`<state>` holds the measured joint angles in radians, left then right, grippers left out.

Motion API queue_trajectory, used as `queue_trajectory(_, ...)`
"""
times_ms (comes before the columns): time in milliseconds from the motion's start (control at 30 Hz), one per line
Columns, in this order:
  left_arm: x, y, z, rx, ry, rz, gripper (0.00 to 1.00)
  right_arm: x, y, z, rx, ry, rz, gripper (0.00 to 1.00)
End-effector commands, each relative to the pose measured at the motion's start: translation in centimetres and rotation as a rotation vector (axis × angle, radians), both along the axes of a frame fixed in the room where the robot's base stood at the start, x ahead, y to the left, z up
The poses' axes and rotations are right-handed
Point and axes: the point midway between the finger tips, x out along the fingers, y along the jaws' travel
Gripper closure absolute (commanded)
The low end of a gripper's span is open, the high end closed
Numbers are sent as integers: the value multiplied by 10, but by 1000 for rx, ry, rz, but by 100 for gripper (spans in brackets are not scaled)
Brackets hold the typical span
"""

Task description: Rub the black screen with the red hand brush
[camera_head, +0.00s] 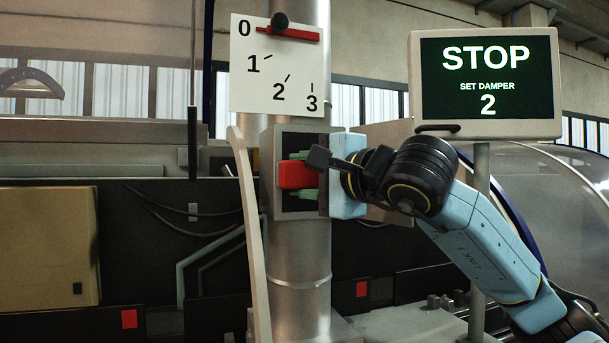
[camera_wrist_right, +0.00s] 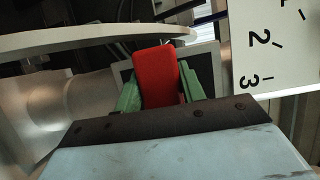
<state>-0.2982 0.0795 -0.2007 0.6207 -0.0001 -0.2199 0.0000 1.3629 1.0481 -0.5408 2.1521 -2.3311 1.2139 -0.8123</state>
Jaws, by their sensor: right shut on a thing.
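A red block-like piece (camera_head: 296,175), possibly the red hand brush, is at the dark face of a grey-framed box (camera_head: 264,180) on the metal column. No bristles show. My right gripper (camera_head: 303,176) is shut on it, with green fingers above and below. In the right wrist view, the red piece (camera_wrist_right: 158,75) sits between the green fingers (camera_wrist_right: 160,92), in front of a framed recess or panel; contact with it cannot be judged. A dark screen (camera_head: 487,78) in a white frame reads "STOP, SET DAMPER 2". It stands at upper right, apart from my gripper. My left gripper is not in view.
A white plate (camera_head: 270,85) numbered 0 to 3 has a red pointer (camera_head: 288,34) at 0. A pale curved strip (camera_head: 250,230) runs left of the box. A grey post (camera_head: 480,220) carries the screen. A tan panel (camera_head: 48,245) is at left.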

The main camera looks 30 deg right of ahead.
Motion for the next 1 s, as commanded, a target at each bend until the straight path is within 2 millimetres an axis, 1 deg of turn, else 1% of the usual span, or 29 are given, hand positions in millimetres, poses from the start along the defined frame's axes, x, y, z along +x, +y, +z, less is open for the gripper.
queue_trajectory(833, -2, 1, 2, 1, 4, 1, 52, 16, -4, 0, 0, 0, 0, 79)
queue_trajectory(1000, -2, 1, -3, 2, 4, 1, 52, 13, -14, -1, 0, -1, -3, 79)
